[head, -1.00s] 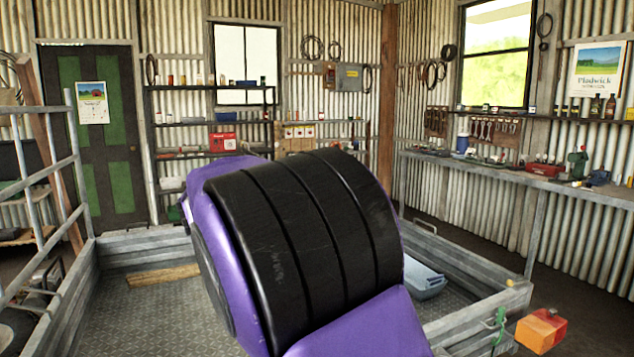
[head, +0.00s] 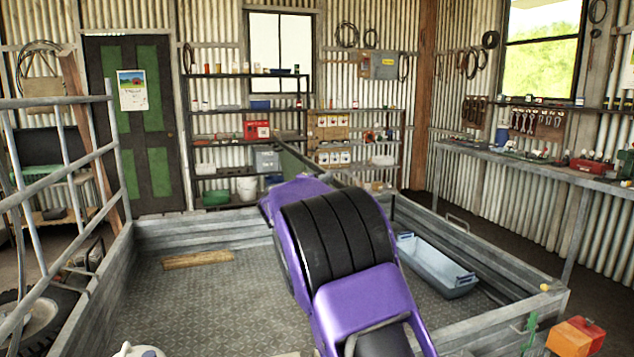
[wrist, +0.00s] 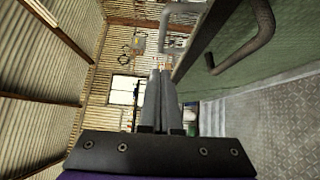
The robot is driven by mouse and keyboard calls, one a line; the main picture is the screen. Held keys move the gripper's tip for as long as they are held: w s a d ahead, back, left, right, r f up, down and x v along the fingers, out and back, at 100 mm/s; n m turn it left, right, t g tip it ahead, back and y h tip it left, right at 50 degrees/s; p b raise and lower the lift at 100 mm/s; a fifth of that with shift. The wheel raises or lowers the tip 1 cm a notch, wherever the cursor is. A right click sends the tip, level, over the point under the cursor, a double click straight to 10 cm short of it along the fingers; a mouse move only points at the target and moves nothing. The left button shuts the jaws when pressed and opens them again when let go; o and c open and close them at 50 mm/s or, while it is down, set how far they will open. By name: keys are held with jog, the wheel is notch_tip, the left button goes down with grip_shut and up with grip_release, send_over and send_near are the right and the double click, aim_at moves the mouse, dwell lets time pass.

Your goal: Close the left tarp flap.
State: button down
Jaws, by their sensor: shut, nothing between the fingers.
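A green panel (wrist: 265,60), which seems to be the tarp flap, fills the upper right of the wrist view. It has a dark edge and a bent grey bar handle (wrist: 262,30). A second grey bent bar (wrist: 172,40) shows just past my fingertips. My gripper (wrist: 160,73) is shut and empty, beside the dark edge; I cannot tell whether it touches it. In the head view a thin greenish panel (head: 308,164) stands up at a slant beyond my purple arm, which hides part of it and my gripper.
The trailer bed (head: 140,300) has grey side walls and a patterned metal floor. A blue-grey tub (head: 440,268) and a wooden board (head: 198,260) lie in it. An orange box (head: 575,338) is at the right front corner. Shelves and a workbench line the walls.

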aim_at(346, 173)
jog(key=shift+w+d+r, duration=0.1)
jog(key=shift+w+d, duration=0.1)
jog(key=shift+d, duration=0.75)
jog(key=shift+w+d, duration=0.2)
jog(key=shift+d, duration=0.7)
